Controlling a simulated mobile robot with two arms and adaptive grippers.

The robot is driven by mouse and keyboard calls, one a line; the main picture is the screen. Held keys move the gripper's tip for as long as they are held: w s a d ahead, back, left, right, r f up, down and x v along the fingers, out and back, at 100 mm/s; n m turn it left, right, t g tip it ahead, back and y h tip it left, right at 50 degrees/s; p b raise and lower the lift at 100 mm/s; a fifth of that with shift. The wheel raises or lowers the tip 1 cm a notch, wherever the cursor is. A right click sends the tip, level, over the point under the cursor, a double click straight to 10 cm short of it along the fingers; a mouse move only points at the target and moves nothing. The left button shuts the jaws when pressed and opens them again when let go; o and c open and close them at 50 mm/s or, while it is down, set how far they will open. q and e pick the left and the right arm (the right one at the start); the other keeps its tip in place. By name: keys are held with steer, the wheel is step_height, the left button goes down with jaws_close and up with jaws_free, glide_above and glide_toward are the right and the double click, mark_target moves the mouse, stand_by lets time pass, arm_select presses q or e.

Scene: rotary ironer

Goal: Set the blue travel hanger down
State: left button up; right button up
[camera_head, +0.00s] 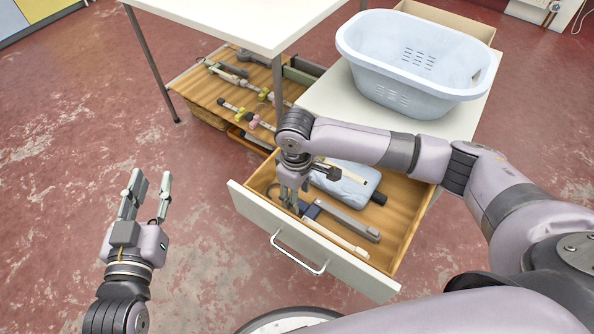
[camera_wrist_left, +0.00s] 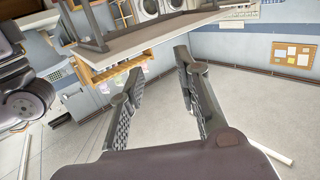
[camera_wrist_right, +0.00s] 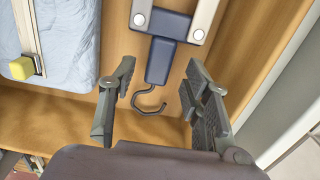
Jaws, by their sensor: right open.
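The blue travel hanger (camera_wrist_right: 160,58) lies in the open drawer (camera_head: 262,214). In the right wrist view its dark blue middle, metal hook and pale folding arms show. My right gripper (camera_head: 292,203) reaches down into the drawer; in the right wrist view its open fingers (camera_wrist_right: 160,105) stand on either side of the hook, apart from it. In the head view the hanger's dark blue part (camera_head: 311,211) shows just right of my right gripper. My left gripper (camera_head: 152,192) is open and empty above the floor at the left, as the left wrist view (camera_wrist_left: 158,85) also shows.
A light blue padded item (camera_head: 345,184) and a grey bar (camera_head: 345,219) lie in the same drawer. A pale blue laundry basket (camera_head: 410,60) stands on the cabinet above. A wooden shelf (camera_head: 205,87) holds several tools under the white table (camera_head: 245,18). The floor at left is clear.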

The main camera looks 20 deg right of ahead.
step_height(320, 180, up, 4)
steer(key=shift+f+p, duration=0.1)
steer(key=shift+p, duration=0.65)
arm_select(q)
steer(key=s+a+f+g+y+p, duration=0.1)
steer(key=s+a+f+g, duration=0.3)
steer(key=s+f+g, duration=0.5)
steer(key=shift+f+y, duration=0.8)
steer(key=shift+f, duration=0.9)
arm_select(e)
steer(key=shift+r, duration=2.1)
steer(key=shift+a, duration=0.1)
